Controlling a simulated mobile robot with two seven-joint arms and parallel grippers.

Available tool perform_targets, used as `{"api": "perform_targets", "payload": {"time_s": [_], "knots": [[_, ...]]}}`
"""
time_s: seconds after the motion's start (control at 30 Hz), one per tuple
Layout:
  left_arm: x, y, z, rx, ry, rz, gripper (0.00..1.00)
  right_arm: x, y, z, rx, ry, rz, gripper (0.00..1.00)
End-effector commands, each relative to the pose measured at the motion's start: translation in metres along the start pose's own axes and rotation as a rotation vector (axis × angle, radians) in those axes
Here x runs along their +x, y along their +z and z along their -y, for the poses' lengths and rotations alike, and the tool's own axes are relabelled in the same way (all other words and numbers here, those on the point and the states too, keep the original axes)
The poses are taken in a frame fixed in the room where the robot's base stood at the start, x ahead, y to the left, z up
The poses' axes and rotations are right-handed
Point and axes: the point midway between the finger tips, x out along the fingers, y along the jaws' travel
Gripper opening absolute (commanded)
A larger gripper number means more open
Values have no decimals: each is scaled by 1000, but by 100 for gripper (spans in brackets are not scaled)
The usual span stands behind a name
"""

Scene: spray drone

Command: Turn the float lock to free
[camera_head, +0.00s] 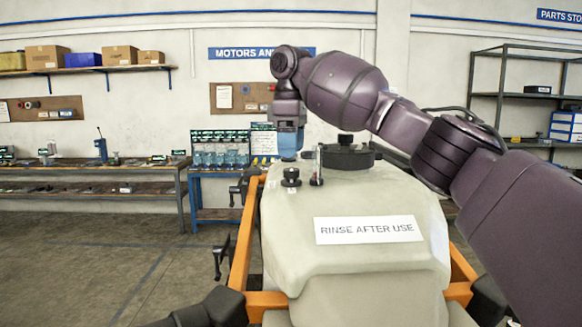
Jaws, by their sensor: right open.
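The spray drone's pale tank (345,265) fills the middle of the view, with a "RINSE AFTER USE" label (368,230). On its top stand a small black knob (291,177), a thin clear upright tube with a dark base (317,168), and a wide black cap (345,156) behind. I cannot tell which of these fittings is the float lock, nor read a lock position. My right gripper (289,157) points down above the black knob, apart from it and empty. It is open, though the finger gap is hard to make out. My left gripper is not in view.
An orange frame (243,235) surrounds the tank, with dark drone parts (222,257) at its left. My right arm crosses above the tank's right side. A workbench (90,165) and shelving (520,95) stand far back. The floor at left is clear.

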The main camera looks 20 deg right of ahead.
Motion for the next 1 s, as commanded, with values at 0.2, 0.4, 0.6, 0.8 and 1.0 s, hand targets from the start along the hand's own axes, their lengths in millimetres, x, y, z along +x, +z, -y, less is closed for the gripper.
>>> {"api": "perform_targets", "payload": {"time_s": [0.2,0.4,0.6,0.8,1.0], "knots": [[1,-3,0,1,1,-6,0,30,0,0,-1,-2,0,63],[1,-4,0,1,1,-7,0,45,0,0,0,0,-1,63],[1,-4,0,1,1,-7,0,48,0,0,1,2,-1,63],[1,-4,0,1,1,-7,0,48,0,0,0,1,-1,60],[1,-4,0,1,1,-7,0,48,0,0,0,1,-1,29]]}}
